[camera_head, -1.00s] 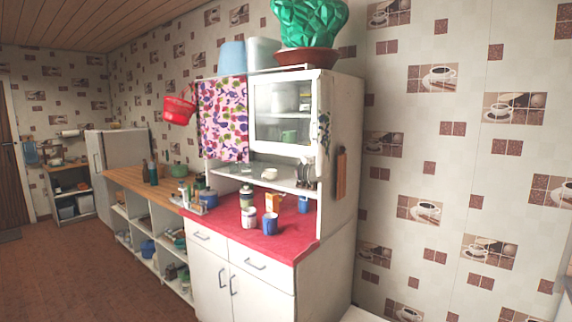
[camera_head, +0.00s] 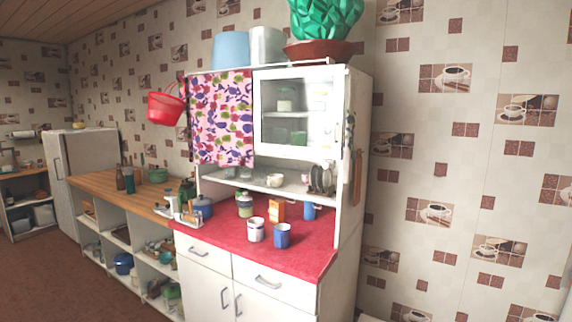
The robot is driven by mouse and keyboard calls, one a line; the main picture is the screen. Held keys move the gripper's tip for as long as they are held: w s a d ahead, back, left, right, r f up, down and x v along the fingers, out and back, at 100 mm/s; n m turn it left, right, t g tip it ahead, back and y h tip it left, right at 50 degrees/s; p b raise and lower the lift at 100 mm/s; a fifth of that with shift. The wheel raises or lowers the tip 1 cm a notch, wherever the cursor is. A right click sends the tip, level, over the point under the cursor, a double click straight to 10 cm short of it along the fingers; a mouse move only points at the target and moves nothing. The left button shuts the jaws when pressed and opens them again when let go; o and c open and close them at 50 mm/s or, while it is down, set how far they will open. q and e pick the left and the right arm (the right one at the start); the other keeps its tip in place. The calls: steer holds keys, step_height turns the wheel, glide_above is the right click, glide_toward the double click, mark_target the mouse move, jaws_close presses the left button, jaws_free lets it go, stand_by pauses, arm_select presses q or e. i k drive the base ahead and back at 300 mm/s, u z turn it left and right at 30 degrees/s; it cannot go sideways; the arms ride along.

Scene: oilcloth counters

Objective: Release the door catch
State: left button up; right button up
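No door catch can be made out. A white hutch cabinet (camera_head: 352,110) stands against the wall, with a glass-fronted upper door (camera_head: 299,112) that looks shut. A colourful patterned cloth (camera_head: 221,118) hangs over the left part of its upper section. White lower doors with grey handles show below two drawers (camera_head: 275,286), and they look shut. Far left, a pale fridge (camera_head: 88,172) stands with its door shut. Neither of my grippers is in view.
Two mugs, one white (camera_head: 256,231) and one blue (camera_head: 282,236), stand on the red counter (camera_head: 215,232). A red basket (camera_head: 166,108) hangs beside the cabinet. A low wooden-topped shelf unit (camera_head: 110,188) runs left. The brown floor (camera_head: 45,285) is clear at front left.

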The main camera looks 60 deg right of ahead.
mark_target(325, 164)
steer(key=z, duration=0.2)
steer(key=i, duration=0.95)
steer(key=z, duration=1.1)
steer(key=i, duration=0.75)
steer(key=z, duration=0.65)
